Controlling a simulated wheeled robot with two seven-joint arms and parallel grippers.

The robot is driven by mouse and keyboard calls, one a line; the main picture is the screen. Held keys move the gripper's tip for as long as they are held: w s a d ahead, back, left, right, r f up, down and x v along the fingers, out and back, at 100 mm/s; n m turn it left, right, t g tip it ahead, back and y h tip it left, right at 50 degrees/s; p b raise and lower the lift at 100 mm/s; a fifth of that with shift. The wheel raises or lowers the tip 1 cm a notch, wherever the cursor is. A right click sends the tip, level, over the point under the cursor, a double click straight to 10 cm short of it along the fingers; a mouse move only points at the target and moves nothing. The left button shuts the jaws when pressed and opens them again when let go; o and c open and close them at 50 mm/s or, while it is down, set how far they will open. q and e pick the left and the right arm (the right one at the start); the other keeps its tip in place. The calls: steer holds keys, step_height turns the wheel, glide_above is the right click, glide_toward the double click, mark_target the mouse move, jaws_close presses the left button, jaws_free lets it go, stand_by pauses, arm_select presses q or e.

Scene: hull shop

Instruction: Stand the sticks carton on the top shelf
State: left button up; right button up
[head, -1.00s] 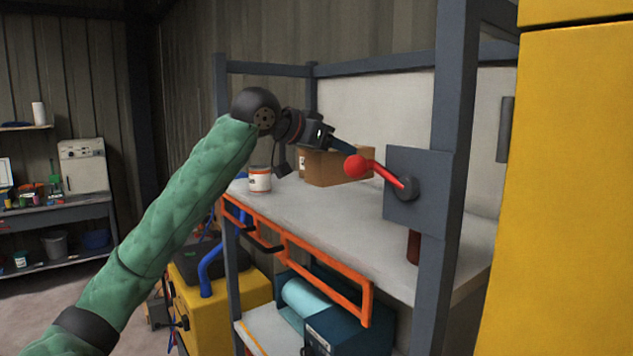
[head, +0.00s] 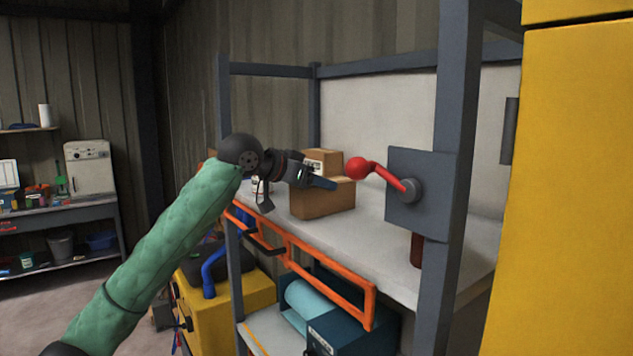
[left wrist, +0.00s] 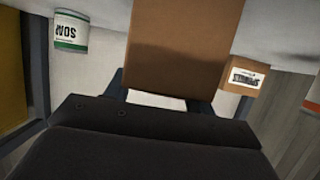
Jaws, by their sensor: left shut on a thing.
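My left gripper (head: 322,184) is shut on a plain brown carton (head: 322,203), which I take to be the sticks carton; no label shows on it. In the left wrist view the carton (left wrist: 185,40) stands between the two fingers. In the head view it looks upright, low over the top shelf (head: 385,250), a pale board in a grey frame. I cannot tell whether its base touches the board. My right gripper is not in view.
A smaller labelled carton (head: 325,158) stands behind the held one; it also shows in the left wrist view (left wrist: 243,78). A green-banded can (left wrist: 71,32) is at the other side. A red lever (head: 385,175) juts from the post plate. An orange rail (head: 310,265) runs along the front edge.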

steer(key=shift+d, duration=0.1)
arm_select(q)
steer(key=o, duration=1.2)
steer(key=shift+f, duration=0.1)
steer(key=shift+c, duration=0.2)
steer(key=shift+s+a+b, duration=0.25)
steer(key=shift+a+b, duration=0.1)
steer(key=shift+b, duration=0.15)
steer(key=b+v, duration=0.3)
steer(key=v, duration=0.2)
steer(key=shift+s+a, duration=0.1)
steer(key=shift+a, duration=0.05)
steer(key=b+v, duration=0.3)
steer(key=v, duration=0.3)
steer(key=shift+r, duration=0.4)
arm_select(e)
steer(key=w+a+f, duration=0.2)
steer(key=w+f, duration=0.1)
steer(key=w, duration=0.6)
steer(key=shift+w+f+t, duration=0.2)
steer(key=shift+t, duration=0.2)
